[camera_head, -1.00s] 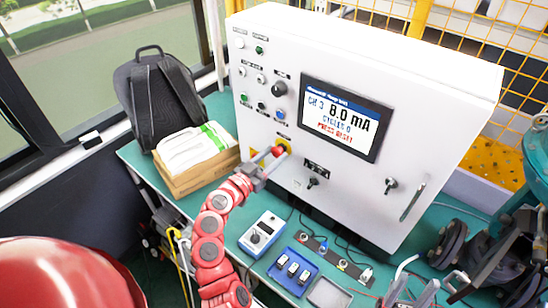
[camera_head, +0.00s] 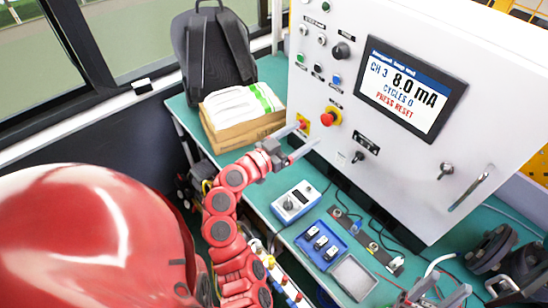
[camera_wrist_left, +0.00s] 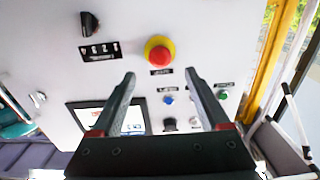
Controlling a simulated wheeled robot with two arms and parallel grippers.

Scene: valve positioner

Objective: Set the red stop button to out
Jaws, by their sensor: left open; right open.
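The red stop button (camera_head: 327,119) has a yellow surround and sits on the front of the white control cabinet (camera_head: 440,190), below the small buttons. In the left wrist view the red button (camera_wrist_left: 158,54) is ahead of the fingertips, between their lines, with clear space around it. My left gripper (camera_head: 308,136) is open and empty, in front of the panel just left of and below the button, apart from it. My right gripper (camera_head: 450,277) is partly visible at the bottom right, open and away from the button. I cannot tell from these views whether the button is in or out.
The cabinet screen (camera_head: 411,88) reads 8.0 mA and PRESS RESET. A black selector knob (camera_head: 341,50) and several small buttons sit above the stop button. A blue handheld meter (camera_head: 296,201), a blue tray (camera_head: 321,243) and a cardboard box (camera_head: 244,133) stand on the green bench.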

